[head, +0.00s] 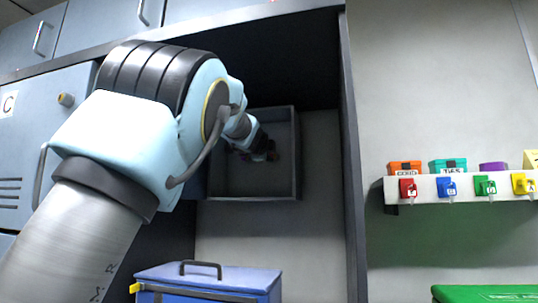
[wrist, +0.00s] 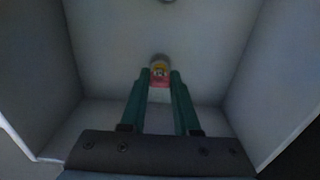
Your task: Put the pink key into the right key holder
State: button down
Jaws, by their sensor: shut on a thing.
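My gripper (wrist: 160,78) reaches into an open grey box and is shut on the pink key (wrist: 160,83). The key shows as a small pink piece between the two green fingertips. A small round grey and yellowish piece (wrist: 159,62) is right at the key's far end, against the back wall; I cannot tell whether it is a key holder or whether the key is inside it. Another round grey fitting (wrist: 167,1) is cut off at the top edge of the wrist view. In the head view my gripper (head: 266,154) is small and dark inside the box.
The open grey box (head: 296,150) has side walls close around my gripper. A blue case (head: 208,280) stands below. To the right, a white shelf (head: 462,188) carries small boxes, with coloured key tags on its front. A green surface (head: 485,293) is at lower right.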

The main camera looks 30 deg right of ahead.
jog(key=shift+w+d+p, duration=0.35)
jog(key=shift+w+p, duration=0.05)
jog(key=shift+w, duration=0.05)
dwell(0.5)
jog(key=c, duration=0.6)
grip_release()
jog(key=shift+o, duration=0.2)
jog(key=shift+b+v, duration=0.3)
jog(key=shift+v, duration=1.1)
jog(key=v, duration=0.7)
dwell(0.3)
dwell(0.4)
